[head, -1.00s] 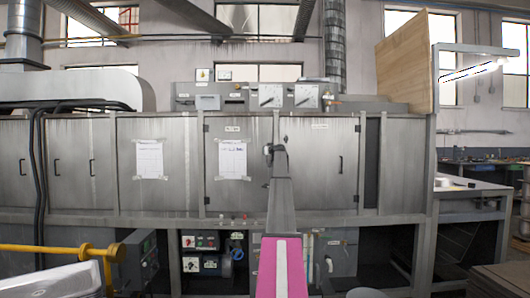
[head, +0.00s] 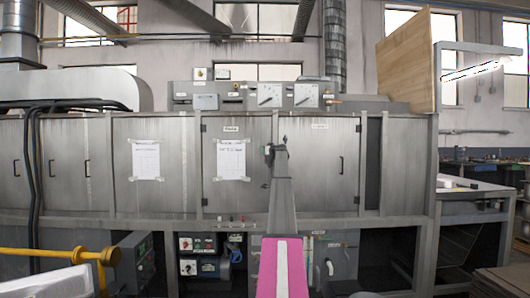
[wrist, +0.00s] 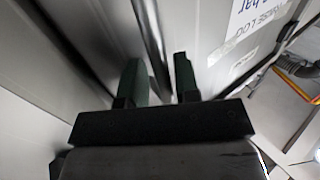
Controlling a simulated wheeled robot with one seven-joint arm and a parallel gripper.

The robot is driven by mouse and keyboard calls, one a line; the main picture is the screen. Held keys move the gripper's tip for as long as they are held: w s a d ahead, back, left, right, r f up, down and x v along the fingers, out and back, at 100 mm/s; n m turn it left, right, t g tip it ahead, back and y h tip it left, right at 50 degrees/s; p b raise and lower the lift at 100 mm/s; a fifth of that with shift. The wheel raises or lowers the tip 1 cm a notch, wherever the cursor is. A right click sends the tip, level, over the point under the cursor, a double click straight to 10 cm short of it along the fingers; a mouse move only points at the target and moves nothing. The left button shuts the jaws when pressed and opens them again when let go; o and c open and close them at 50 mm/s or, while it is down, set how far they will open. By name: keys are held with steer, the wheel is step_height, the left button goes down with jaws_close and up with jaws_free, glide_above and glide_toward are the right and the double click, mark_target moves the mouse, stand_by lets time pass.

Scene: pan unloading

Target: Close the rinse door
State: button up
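The rinse door (head: 238,190) is the grey panel with a small label and a taped paper sheet in the middle of the machine front. In the head view it looks about flush with its neighbours; a small gap cannot be ruled out. Part of its face with the log sheet (wrist: 262,25) shows at the upper right of the wrist view. My gripper (head: 276,151) is at its right edge, at about mid-height, and hides any handle there. In the wrist view, the two dark green fingers of my gripper (wrist: 158,78) are apart, with a dark upright edge or bar between them.
Another grey door (head: 318,170) with a black handle is to the right. A second papered panel (head: 146,190) is to the left. A yellow pipe (head: 60,252) runs at the lower left. A side table (head: 470,192) stands at the right.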

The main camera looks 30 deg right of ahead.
steer(key=shift+d, duration=0.15)
steer(key=s, duration=1)
steer(key=shift+s+d, duration=0.25)
steer(key=shift+s, duration=0.15)
